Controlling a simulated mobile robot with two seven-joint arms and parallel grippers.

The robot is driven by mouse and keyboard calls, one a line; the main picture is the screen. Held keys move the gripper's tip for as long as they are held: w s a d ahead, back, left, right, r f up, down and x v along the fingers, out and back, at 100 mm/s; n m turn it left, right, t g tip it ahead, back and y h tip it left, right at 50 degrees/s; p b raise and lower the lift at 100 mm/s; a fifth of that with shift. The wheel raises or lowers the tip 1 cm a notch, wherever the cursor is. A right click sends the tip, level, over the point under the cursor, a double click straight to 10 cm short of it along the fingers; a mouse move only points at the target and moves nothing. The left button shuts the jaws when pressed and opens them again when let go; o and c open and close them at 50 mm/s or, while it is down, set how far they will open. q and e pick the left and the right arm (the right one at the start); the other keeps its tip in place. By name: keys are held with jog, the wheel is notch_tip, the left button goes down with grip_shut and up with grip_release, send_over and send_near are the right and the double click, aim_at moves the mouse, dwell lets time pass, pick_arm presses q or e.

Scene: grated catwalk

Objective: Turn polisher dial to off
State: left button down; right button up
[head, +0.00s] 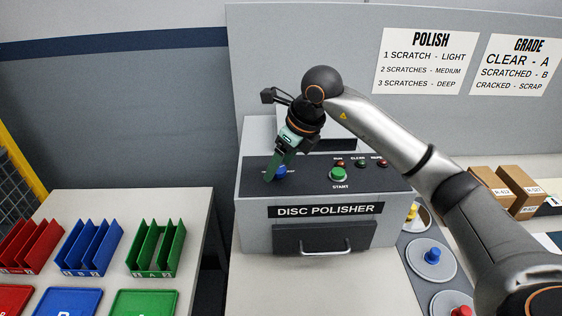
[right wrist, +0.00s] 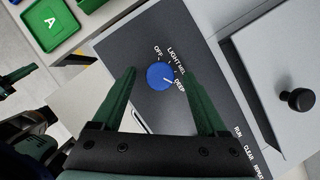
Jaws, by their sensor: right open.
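The blue polisher dial (right wrist: 160,76) sits on the dark panel of the disc polisher (head: 255,237). Its white mark points toward DEEP in the right wrist view. OFF, LIGHT and MED are printed around it. My right gripper (right wrist: 158,79) is open, with one green finger on each side of the dial and visible gaps between. In the head view my right gripper (head: 276,172) reaches down over the panel and partly hides the dial (head: 282,171). Part of what looks like my left gripper (right wrist: 20,82) shows at the left edge of the right wrist view; its opening is unclear.
The green START button (head: 338,174) and small lamps lie right of the dial. A drawer with a handle (head: 325,251) is below. Red, blue and green (head: 157,248) racks stand on the left table. Discs with knobs (head: 430,259) and boxes are at right.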

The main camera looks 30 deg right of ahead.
grip_shut()
dwell(0.5)
